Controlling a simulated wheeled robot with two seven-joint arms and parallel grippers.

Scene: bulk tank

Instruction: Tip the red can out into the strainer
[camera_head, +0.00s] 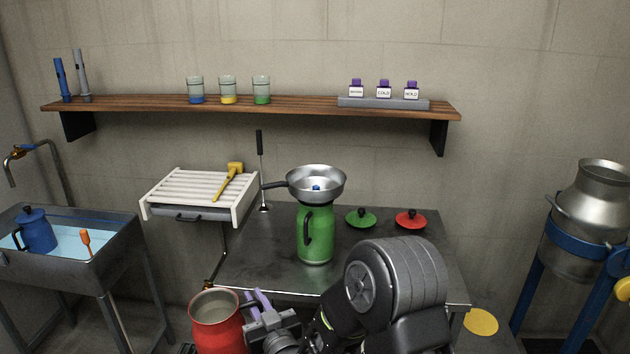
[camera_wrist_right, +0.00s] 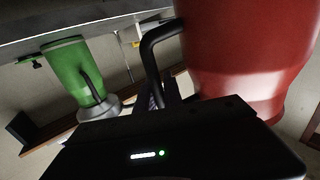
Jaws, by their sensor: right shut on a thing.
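The red can (camera_head: 218,325) is open at the top and stands roughly upright at the lower left of the table's front edge in the head view. My right gripper (camera_head: 252,304) is shut on its dark handle. In the right wrist view the can (camera_wrist_right: 240,50) fills the upper right, with the handle (camera_wrist_right: 152,60) at the jaws. The strainer also shows in the wrist view (camera_wrist_right: 98,108). My left gripper is not in view.
The steel table (camera_head: 280,278) also holds a green lid (camera_head: 361,218) and a red lid (camera_head: 411,219). A white slatted rack (camera_head: 195,192) with a yellow mallet is left of the strainer. A sink (camera_head: 75,260) is far left. A shelf (camera_head: 300,108) runs above.

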